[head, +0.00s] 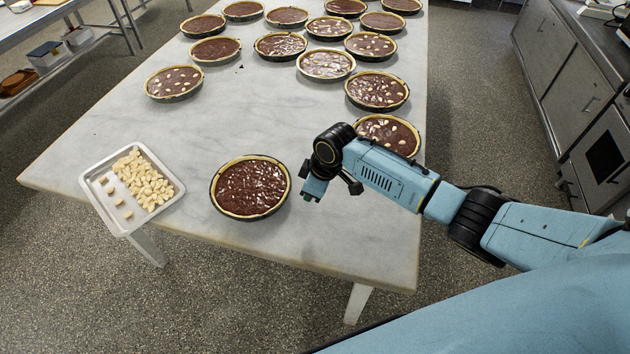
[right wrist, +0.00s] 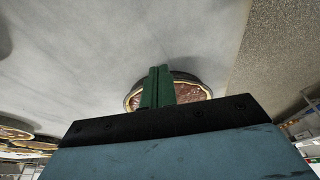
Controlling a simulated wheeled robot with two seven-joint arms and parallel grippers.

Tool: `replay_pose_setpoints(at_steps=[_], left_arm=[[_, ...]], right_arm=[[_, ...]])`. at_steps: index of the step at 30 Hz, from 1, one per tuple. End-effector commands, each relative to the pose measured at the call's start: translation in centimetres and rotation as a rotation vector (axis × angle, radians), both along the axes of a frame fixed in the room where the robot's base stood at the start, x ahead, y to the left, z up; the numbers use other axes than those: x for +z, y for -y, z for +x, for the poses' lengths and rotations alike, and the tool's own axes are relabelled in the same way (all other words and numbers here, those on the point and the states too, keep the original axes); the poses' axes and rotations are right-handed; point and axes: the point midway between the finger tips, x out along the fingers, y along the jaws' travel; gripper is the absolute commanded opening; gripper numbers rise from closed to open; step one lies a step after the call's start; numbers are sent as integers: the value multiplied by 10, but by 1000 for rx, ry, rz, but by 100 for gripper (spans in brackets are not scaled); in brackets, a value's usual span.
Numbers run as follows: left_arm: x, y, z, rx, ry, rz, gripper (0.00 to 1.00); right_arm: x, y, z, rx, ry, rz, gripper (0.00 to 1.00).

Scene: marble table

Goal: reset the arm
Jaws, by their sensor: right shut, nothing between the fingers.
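My right arm reaches in from the right in the head view, with its gripper (head: 312,188) just right of the nearest chocolate pie (head: 251,187). In the right wrist view the green fingers of the right gripper (right wrist: 158,86) are closed together with nothing between them. Behind them in that view is a chocolate pie (right wrist: 188,93), partly covered by the fingers. My left gripper is not in view.
The marble table (head: 130,120) holds several more pies toward its far side, one (head: 387,134) partly behind my right arm. A white tray (head: 164,163) of pale nuts stands at the left edge. Metal cabinets (head: 560,75) stand to the right.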

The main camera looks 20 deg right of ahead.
Motion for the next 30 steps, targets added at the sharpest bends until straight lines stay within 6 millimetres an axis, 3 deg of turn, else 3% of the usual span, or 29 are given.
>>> replay_pose_setpoints(at_steps=[9,20,23,30], left_arm=[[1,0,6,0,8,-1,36],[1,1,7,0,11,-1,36],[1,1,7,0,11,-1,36],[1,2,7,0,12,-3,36]], right_arm=[[35,9,-7,0,-1,-1,0],[35,4,-14,1,-4,5,0],[28,-9,-34,-1,-8,20,0],[18,-41,-117,-102,2,80,0]])
